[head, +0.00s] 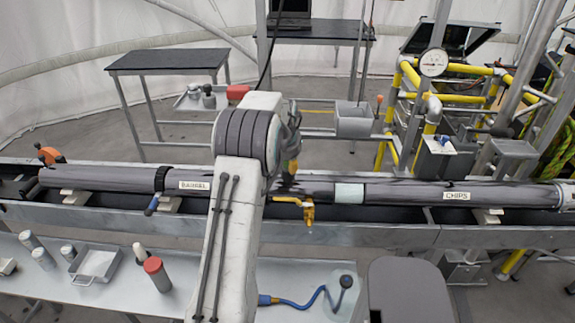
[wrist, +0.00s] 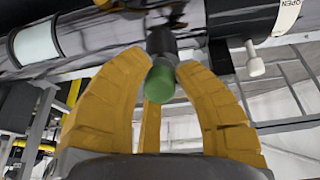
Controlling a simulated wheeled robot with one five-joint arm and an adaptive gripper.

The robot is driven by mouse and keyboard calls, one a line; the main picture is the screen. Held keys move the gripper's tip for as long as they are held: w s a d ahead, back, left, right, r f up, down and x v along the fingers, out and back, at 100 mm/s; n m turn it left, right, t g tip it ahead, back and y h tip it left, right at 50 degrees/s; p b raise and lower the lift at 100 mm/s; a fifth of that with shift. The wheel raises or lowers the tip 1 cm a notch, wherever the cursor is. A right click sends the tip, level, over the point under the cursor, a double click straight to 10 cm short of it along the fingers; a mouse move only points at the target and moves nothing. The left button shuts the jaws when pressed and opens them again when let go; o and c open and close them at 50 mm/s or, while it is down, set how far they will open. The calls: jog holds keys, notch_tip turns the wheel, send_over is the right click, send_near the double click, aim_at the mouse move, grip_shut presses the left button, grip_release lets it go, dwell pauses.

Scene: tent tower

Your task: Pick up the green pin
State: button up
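The green pin (wrist: 166,84) shows in the wrist view as a short cylinder with a green end, pointing toward the camera. A dark round part (wrist: 162,42) is directly behind it, against the grey pipe. My gripper (wrist: 160,68) has yellow fingers on both sides of the pin and a third below it. The fingertips are close to the pin's sides; I cannot tell whether they touch it. In the head view my gripper (head: 290,160) is beside the long pipe (head: 318,187), partly hidden by my arm; a small green patch there is too small to identify surely.
A front table (head: 110,285) holds a tray, several cylinders and a blue cable. Yellow railings (head: 403,85) and a pressure gauge (head: 433,62) stand at the back right.

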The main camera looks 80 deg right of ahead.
grip_shut()
jog(key=shift+r, duration=0.1)
jog(key=shift+r+p, duration=1.05)
jog(key=shift+r, duration=0.9)
jog(key=shift+a+r, duration=0.1)
jog(key=shift+r, duration=0.05)
